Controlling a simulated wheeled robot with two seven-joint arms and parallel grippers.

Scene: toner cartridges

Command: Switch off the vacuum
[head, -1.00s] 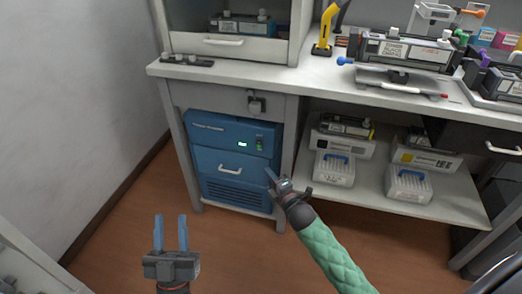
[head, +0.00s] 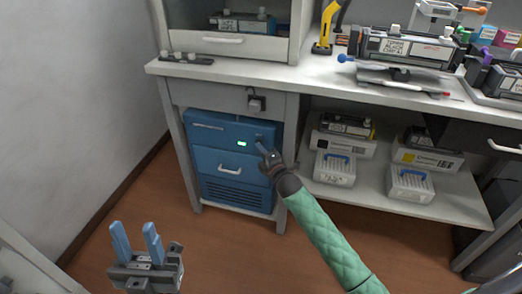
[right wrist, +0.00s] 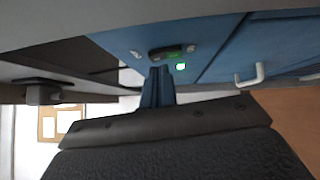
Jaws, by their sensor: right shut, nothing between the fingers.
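The vacuum is a blue box (head: 222,160) under the left of the bench, with a small lit green display (head: 242,144) on its front. Its dark rocker switch (right wrist: 172,52) shows green in the right wrist view, beside the lit display (right wrist: 181,66). My right gripper (head: 262,146) is shut and empty, with its fingertips at the switch and hiding most of it in the head view. In the right wrist view the blue fingertips (right wrist: 158,72) are just below the switch; whether they touch it I cannot tell. My left gripper (head: 137,236) is open and empty, low at left.
A pale drawer handle (head: 237,170) is on the box's front below the display. The bench leg (head: 287,130) stands close right of the box. A lower shelf (head: 390,195) with white boxes is further right. The brown floor (head: 200,240) in front is clear.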

